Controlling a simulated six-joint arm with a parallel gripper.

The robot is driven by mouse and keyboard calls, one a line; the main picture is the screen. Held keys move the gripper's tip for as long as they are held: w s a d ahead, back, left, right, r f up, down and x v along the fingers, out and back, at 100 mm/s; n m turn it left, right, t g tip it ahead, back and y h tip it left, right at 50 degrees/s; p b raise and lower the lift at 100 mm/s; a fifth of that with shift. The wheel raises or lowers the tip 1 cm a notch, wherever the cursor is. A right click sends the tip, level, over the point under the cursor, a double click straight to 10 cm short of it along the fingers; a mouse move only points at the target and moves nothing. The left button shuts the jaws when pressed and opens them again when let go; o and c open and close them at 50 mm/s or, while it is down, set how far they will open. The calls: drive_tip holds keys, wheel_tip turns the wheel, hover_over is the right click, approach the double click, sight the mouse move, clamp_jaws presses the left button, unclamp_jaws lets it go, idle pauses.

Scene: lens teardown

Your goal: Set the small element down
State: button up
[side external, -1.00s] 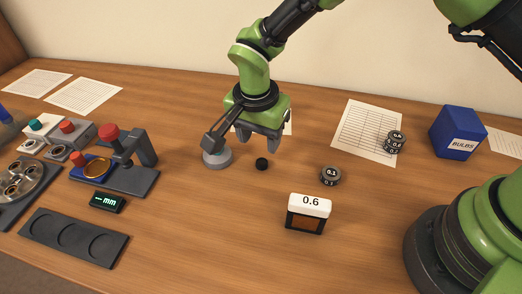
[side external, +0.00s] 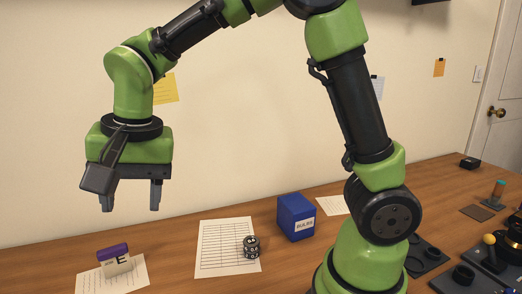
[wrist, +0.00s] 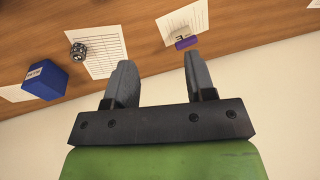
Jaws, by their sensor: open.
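My gripper (side external: 131,202) hangs high above the table at the left in the side view, fingers pointing down. Its two grey fingers are apart with nothing between them. The wrist view also shows the gripper (wrist: 160,72) open and empty. I cannot make out the small element in either view now. The part of the table with the grey round base and the black piece is out of the side view.
A purple-topped block marked E (side external: 114,258) stands on a paper below my gripper. Dark fixtures (side external: 430,258) occupy the right side.

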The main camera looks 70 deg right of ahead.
drive_tip(key=s+d+r+n+t, duration=0.2)
drive_tip(key=s+d+r, duration=0.1)
drive_tip(key=s, duration=0.5)
drive_tip(key=s+d+r+n+t+y, duration=0.1)
drive_tip(key=s+d+r+n+t, duration=0.1)
drive_tip(key=s, duration=0.6)
drive_tip(key=d+r+n, duration=0.1)
drive_tip(key=d, duration=0.1)
drive_tip(key=shift+d+t, duration=0.35)
drive_tip(key=shift+t, duration=0.05)
